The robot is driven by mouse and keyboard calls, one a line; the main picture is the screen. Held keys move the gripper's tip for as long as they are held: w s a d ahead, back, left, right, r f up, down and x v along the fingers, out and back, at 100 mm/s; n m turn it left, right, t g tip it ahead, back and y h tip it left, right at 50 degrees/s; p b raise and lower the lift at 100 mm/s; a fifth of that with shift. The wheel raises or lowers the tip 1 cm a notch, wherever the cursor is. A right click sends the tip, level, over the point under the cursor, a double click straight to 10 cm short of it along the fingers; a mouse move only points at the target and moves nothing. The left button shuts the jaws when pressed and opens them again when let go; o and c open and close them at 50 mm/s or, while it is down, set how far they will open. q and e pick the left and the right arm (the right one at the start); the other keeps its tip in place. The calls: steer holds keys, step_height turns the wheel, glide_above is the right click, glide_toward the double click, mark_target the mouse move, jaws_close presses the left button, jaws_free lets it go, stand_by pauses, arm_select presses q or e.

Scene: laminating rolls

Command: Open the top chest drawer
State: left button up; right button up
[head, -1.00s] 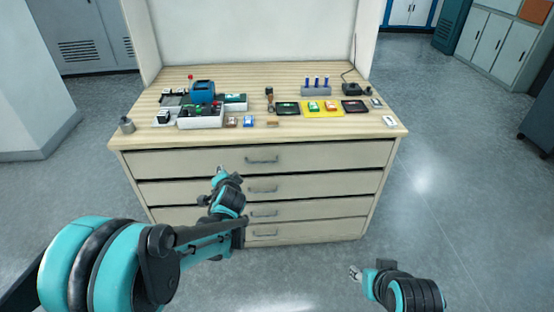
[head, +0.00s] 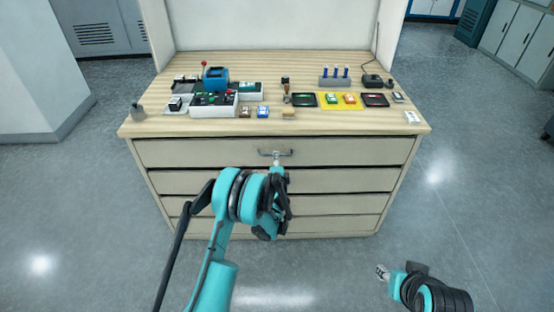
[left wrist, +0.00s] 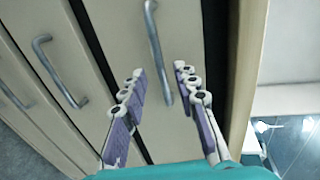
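The top drawer (head: 210,153) of the beige chest is shut. Its grey bar handle (head: 288,152) is at the middle of the drawer front. My left gripper (head: 277,161) is at this handle in the head view. In the left wrist view, the left gripper (left wrist: 158,70) is open, with its two padded fingers apart. The top drawer's handle (left wrist: 153,35) runs into the gap between them; I cannot tell whether they touch it. My right gripper (head: 381,271) is low at the right, away from the chest; its opening is too small to tell.
Lower drawers (head: 330,181) with similar handles are below, partly hidden by my left arm. The wooden chest top (head: 270,72) holds a blue device (head: 215,78), cards, small trays and a rack of blue-topped items (head: 335,80). The floor around the chest is clear.

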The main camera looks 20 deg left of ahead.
arm_select(q)
steer(key=shift+b+x, duration=0.3)
steer(key=shift+x, duration=1.15)
jaws_close()
steer(key=shift+s, duration=0.1)
